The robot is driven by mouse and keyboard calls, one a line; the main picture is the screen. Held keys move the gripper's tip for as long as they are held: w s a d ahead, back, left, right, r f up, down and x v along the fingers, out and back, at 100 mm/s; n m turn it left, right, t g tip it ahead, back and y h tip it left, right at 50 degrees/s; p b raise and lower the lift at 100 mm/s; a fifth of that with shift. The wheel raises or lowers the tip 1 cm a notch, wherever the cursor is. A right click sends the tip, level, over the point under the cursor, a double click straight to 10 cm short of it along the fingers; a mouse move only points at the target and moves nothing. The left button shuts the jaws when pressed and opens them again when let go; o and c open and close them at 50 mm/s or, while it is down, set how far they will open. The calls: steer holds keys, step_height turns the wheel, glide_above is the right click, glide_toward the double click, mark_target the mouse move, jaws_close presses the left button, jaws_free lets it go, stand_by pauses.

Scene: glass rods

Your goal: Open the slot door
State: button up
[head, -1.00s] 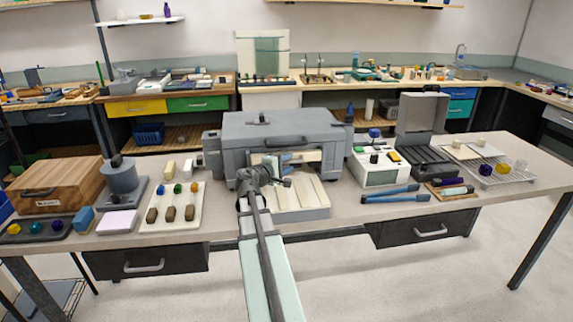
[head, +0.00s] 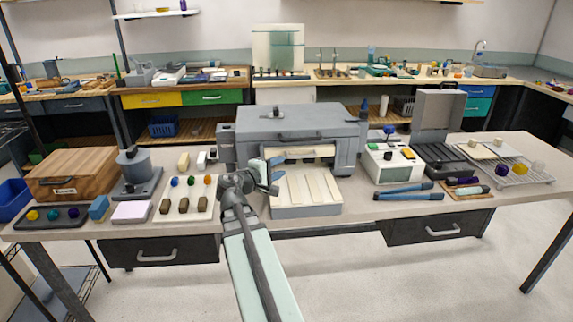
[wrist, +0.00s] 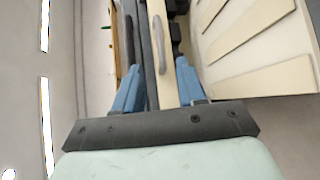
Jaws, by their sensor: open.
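The grey box-shaped machine (head: 240,152) stands at the middle of the bench. A cream panel (head: 305,153) spans its front slot, above a tray of pale slats (head: 301,188). I take this panel to be the slot door. My gripper (head: 274,174) is open at the left part of the slot front, its blue fingers towards the machine. In the wrist view, a cream strip with a grey bar (wrist: 158,45) runs up between the open fingers (wrist: 157,85). I cannot tell whether either finger touches it. My gripper hides the panel's left end in the head view.
A tray of coloured knobs and brown blocks (head: 186,208) lies left of my gripper. A white device (head: 386,178) and blue-handled tongs (head: 408,196) are to the right. The pale slats lie close to my right finger in the wrist view.

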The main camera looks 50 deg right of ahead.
steer(key=shift+a+r, duration=0.15)
steer(key=shift+a, duration=0.85)
